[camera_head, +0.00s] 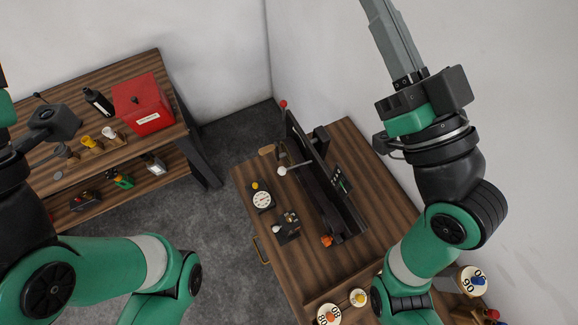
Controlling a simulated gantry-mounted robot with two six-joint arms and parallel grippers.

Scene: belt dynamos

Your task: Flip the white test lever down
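A white ball knob (282,171) sits on the end of a thin rod that reaches left from a long dark machine (318,188) on the right-hand table. The rod looks roughly level; its tilt is hard to judge from above. A second small white knob (276,229) is on a little dark block, so I cannot tell for certain which is the test lever. My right gripper (378,8) is raised to the right of the machine, touching nothing; its fingertips reach the top edge, so its opening is unclear.
The right-hand table (252,181) also holds a white dial (262,199), an orange knob (327,241) and a red-tipped lever (283,104) on the machine. A shelf unit (140,66) at left bears a red box (143,103). Grey floor lies between them.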

